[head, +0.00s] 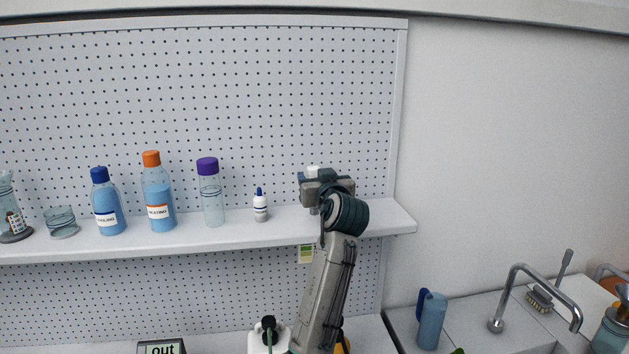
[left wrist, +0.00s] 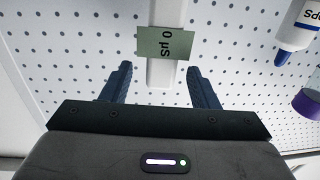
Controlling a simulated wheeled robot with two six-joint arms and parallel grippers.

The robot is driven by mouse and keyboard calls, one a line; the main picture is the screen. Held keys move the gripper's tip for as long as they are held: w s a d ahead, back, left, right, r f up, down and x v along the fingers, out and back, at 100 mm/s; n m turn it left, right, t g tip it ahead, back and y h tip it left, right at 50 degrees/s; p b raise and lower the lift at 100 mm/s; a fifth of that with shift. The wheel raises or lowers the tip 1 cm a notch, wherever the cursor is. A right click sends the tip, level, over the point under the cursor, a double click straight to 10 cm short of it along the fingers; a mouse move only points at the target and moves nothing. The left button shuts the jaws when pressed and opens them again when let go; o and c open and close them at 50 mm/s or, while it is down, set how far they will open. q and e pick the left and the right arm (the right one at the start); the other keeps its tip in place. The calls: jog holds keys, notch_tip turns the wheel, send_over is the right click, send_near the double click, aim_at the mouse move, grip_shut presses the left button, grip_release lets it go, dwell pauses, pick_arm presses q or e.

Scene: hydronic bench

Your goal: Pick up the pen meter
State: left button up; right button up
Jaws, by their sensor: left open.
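The pen meter (left wrist: 165,45) is a slim white stick with a grey-green display reading "0 µS". It lies in line with the gap between the fingers of my left gripper (left wrist: 158,76) in the left wrist view. The fingers are open, one on each side, with space showing between them and the meter. In the head view my left gripper (head: 325,188) is at the right part of the shelf and hides most of the meter. Only a white top (head: 312,170) shows above it. My right gripper is not in view.
On the shelf (head: 280,232), left of my gripper, stand a small dropper bottle (head: 261,208), a purple-capped bottle (head: 212,195), an orange-capped bottle (head: 157,195), a blue-capped bottle (head: 108,205) and a glass beaker (head: 61,223). A pegboard (head: 230,100) is behind. A tap (head: 530,285) stands lower right.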

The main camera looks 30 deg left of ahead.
pick_arm(q)
jog(key=shift+p+x, duration=0.55)
jog(key=shift+x, duration=0.45)
jog(key=shift+w+a, duration=0.2)
jog(key=shift+a, duration=0.15)
jog(key=shift+f, duration=0.1)
jog(key=shift+d, duration=0.1)
jog(key=shift+c, duration=0.2)
jog(key=c, duration=1)
